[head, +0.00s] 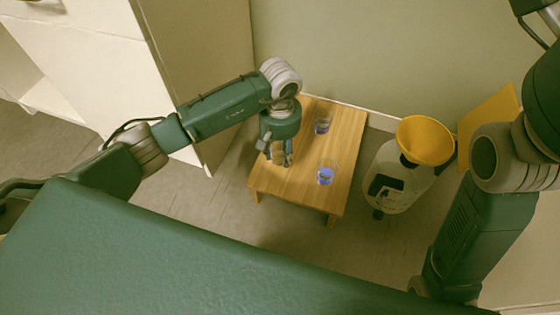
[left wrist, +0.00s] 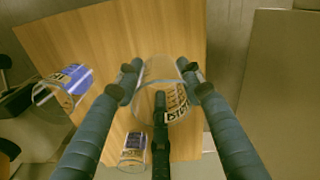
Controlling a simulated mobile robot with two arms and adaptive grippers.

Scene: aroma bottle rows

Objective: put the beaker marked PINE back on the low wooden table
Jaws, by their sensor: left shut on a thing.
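My left gripper (head: 279,158) is over the left part of the low wooden table (head: 300,188). Whether this beaker touches the tabletop is hard to tell.
A white bin-like unit (head: 388,190) with a yellow funnel (head: 425,140) stands right of the table. A pale cabinet (head: 195,70) stands to the left and a wall runs behind. The tabletop between the held beaker and the other two is bare.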

